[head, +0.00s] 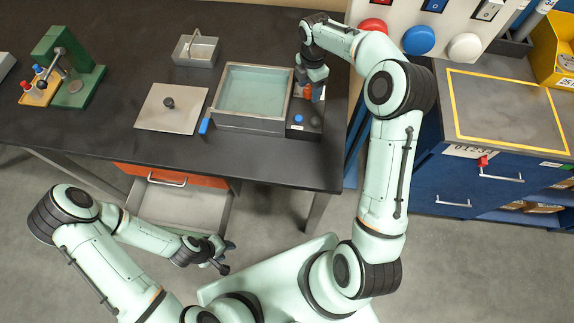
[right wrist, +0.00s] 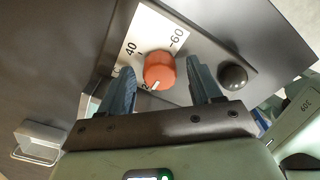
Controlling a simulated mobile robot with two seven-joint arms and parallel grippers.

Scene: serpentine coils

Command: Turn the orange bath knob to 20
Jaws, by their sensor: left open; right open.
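The orange knob (right wrist: 159,70) sits on a white dial plate (right wrist: 150,38) of the bath's control box and shows as a small orange spot in the head view (head: 307,91). Its white pointer line faces the lower left in the right wrist view, near a partly hidden figure that looks like a 2. The marks 40 and 60 are readable. My right gripper (right wrist: 160,66) is open, its fingers either side of the knob with gaps showing. The water bath (head: 252,92) stands left of the box. My left gripper (head: 224,259) is open and empty, in front of the table.
A black round knob (right wrist: 233,77) is right of the dial in the wrist view. A blue button (head: 298,119) is on the control box (head: 304,131). A lid (head: 172,108) lies left of the bath, and a wire-handled tray (head: 196,50) stands behind.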

